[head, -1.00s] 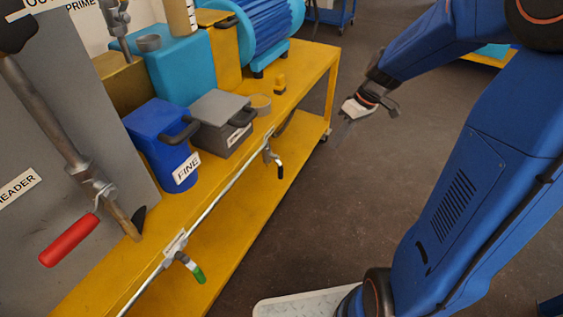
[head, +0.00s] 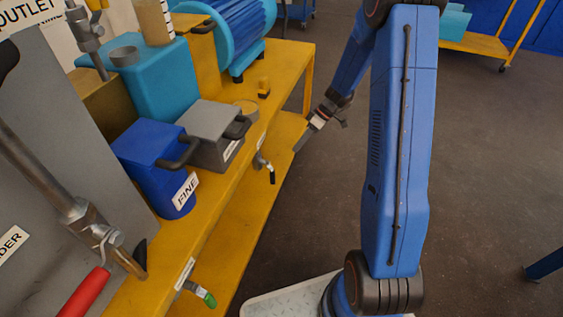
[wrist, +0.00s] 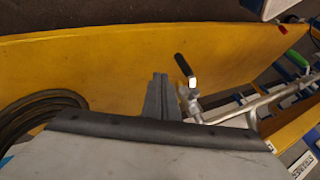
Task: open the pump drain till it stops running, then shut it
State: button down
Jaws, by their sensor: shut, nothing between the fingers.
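A small drain valve with a black lever (head: 265,168) sits on the front edge of the yellow bench, below the grey box; its label is too small to read. It also shows in the wrist view (wrist: 187,72), just right of my fingers. A second valve with a green handle (head: 204,294) is nearer, and its green handle shows at the right of the wrist view (wrist: 293,58). My gripper (head: 302,144) is shut and empty, right of the black-lever valve and apart from it. Its fingertips (wrist: 160,80) are together. No running liquid is visible.
The yellow bench (head: 285,60) carries a blue box (head: 148,150) marked FINE, a grey box (head: 208,125) and a blue motor (head: 235,25). A red-handled lever (head: 85,292) stands at left. A coiled dark hose (wrist: 40,110) lies at left in the wrist view. Open floor lies right.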

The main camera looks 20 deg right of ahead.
aim_at(271, 173)
jog(key=s+a+f, duration=0.3)
jog(key=a+f, duration=0.4)
jog(key=a, duration=0.2)
jog(key=shift+f, duration=0.35)
